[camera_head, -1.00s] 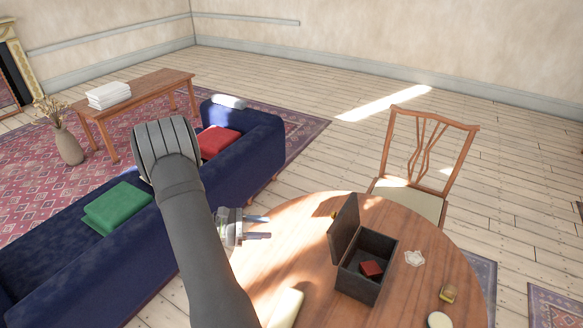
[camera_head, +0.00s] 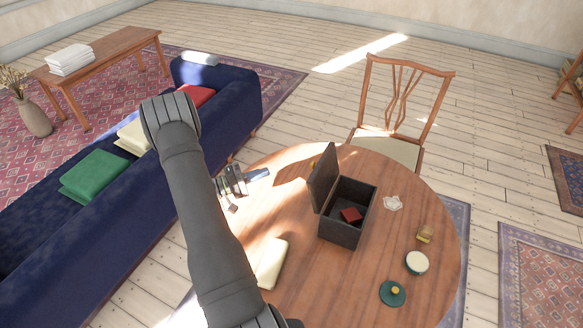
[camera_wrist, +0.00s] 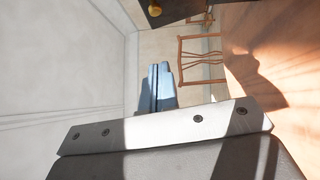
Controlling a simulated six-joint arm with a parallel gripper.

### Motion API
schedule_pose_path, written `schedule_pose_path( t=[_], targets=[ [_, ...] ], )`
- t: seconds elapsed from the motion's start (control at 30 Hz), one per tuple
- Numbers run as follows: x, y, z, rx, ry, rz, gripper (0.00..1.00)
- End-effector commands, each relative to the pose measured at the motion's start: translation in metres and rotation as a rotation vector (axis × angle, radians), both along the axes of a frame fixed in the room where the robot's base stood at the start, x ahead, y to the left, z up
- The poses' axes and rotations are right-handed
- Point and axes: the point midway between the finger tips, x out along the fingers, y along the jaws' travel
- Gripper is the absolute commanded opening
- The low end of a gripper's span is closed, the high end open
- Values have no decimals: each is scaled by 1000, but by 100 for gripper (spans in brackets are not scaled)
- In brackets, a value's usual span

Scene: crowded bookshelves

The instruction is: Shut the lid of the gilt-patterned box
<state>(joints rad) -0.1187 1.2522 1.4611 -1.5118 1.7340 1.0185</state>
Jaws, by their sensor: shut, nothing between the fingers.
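A dark box (camera_head: 338,234) stands on the round wooden table (camera_head: 395,265) in the head view. Its lid (camera_head: 323,178) stands open, nearly upright, along the box's left side. A dark red block (camera_head: 351,215) lies inside. No gilt pattern can be made out at this size. My gripper (camera_head: 262,173) is shut and empty, left of the lid and apart from it, with its fingers pointing right towards it. In the wrist view the closed fingers (camera_wrist: 160,88) show below a dark object at the top edge; I cannot tell whether that is the lid.
A white ornament (camera_head: 393,203), a small brass item (camera_head: 425,235), a pale-topped round pot (camera_head: 417,262) and a green disc with a yellow knob (camera_head: 393,292) lie right of the box. A chair (camera_head: 390,150) stands behind; a blue sofa (camera_head: 120,215) is left.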

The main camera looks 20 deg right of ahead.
Motion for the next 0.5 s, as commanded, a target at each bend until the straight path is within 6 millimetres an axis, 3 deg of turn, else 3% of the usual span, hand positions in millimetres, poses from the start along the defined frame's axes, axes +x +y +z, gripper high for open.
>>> schedule_pose_path(
  t=[0.17, 0.5],
  targets=[
    [-1, -21, 3, 1, -2, -3, 0],
    [-1, -93, 11, 1, -2, -4, 0]
  ],
)
